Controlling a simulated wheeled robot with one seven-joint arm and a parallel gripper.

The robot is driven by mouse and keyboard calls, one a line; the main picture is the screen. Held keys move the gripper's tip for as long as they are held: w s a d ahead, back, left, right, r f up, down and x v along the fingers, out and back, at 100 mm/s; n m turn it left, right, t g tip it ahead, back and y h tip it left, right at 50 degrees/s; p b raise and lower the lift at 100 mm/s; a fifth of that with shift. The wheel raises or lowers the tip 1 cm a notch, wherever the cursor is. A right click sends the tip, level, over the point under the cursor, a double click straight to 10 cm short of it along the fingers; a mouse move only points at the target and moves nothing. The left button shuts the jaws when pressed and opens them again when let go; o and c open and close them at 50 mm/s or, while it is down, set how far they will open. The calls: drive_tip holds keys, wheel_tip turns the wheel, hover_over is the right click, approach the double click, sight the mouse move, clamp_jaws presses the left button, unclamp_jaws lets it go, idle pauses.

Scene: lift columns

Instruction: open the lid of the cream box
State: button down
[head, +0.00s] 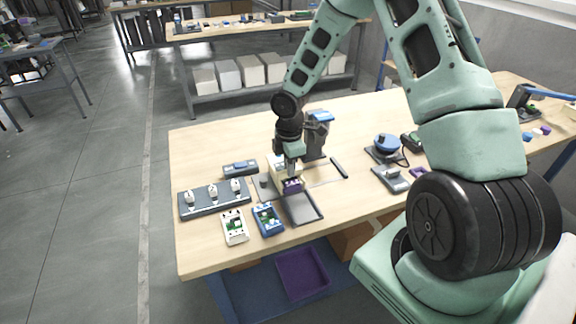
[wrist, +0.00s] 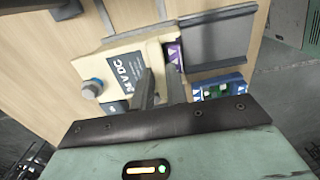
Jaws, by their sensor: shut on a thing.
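In the head view the box (head: 278,176) stands on the wooden table, partly hidden by my arm. My gripper (wrist: 160,75) reaches down onto the box's right part and is shut on its lid (wrist: 150,42); the exact grip between the fingers is hard to see. A purple part (wrist: 172,55) shows at the box's right end, close to the fingers. How far the lid is raised cannot be told.
A grey tray (head: 303,207) lies right beside the box. A blue open case (head: 268,219) and a white open case (head: 234,227) with green boards lie in front. A dark fixture (head: 215,199) with several white pieces is at left. A grey-blue device (head: 317,135) stands behind.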

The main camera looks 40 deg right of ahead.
sight(281, 161)
drive_tip(key=shift+w+d+p, duration=0.3)
drive_tip(key=shift+w+p, duration=0.15)
drive_tip(key=shift+w, duration=0.6)
drive_tip(key=shift+w+d+p, duration=0.3)
drive_tip(key=shift+w+p, duration=0.1)
drive_tip(key=shift+w, duration=0.7)
drive_tip(key=shift+w+d+p, duration=0.3)
drive_tip(key=shift+w+p, duration=0.15)
drive_tip(key=shift+w, duration=0.6)
drive_tip(key=c, duration=1.5)
unclamp_jaws()
drive_tip(key=shift+o, duration=0.2)
drive_tip(key=shift+r+p, duration=2.4)
drive_tip(key=shift+r, duration=0.65)
